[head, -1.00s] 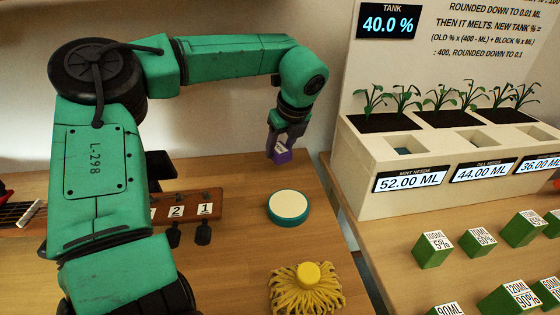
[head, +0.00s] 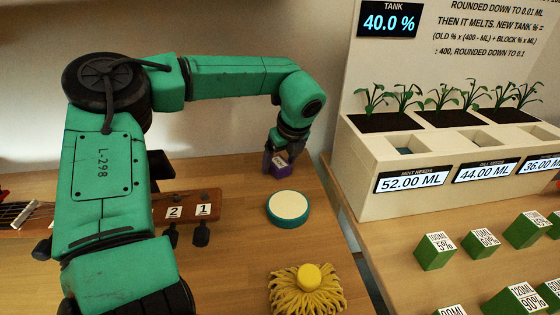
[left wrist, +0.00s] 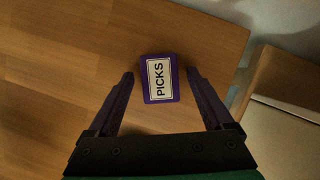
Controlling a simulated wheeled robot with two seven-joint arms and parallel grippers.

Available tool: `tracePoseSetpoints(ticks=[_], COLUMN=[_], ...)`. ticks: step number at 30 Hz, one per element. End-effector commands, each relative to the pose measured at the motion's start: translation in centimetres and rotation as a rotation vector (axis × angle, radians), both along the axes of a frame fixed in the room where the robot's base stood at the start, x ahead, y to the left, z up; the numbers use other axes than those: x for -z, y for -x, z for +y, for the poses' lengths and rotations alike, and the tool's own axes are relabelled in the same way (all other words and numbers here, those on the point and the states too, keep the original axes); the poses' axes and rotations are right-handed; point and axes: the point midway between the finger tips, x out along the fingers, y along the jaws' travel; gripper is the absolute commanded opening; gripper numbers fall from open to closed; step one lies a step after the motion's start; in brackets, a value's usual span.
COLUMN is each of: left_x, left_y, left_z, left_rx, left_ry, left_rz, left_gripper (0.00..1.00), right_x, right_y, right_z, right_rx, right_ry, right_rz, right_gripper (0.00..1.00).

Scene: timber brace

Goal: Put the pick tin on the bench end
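The pick tin (head: 280,169) is a small purple box with a white PICKS label. It appears to rest on the wooden bench (head: 240,250), near its back right end. In the left wrist view the tin (left wrist: 161,79) lies between my fingers, with a gap on each side. My left gripper (left wrist: 160,76) is open around it; in the head view the gripper (head: 277,157) is just above and behind the tin. My right gripper is not in view.
A round teal-rimmed white disc (head: 289,207) and a yellow stringy mop-like thing (head: 306,290) lie in front of the tin. A guitar headstock (head: 190,206) lies left. Across a gap, the right table holds a planter (head: 400,197) and several green blocks (head: 435,252).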

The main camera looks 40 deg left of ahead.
Motion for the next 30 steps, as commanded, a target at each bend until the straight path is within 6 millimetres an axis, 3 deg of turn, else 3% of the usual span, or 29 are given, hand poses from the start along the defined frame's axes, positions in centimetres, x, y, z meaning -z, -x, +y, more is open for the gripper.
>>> tracePoseSetpoints(ticks=[5,15,18,30], left_x=[-0.6,-8.8,-10.5,-11.3], left_y=[0.0,0.9,1.1,1.3], left_z=[-0.1,-3.3,-4.0,-4.4], left_rx=[0.000,0.000,0.000,0.000], left_ry=[-0.001,-0.005,-0.003,-0.002], left_rz=[-0.001,-0.002,-0.001,0.002], left_gripper=[0.85,0.85,0.85,0.85], right_x=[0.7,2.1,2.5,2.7], right_y=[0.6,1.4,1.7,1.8], right_z=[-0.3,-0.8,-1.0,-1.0], right_rx=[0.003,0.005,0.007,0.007], right_ry=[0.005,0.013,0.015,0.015], right_rz=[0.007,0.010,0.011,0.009], right_gripper=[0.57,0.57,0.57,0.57])
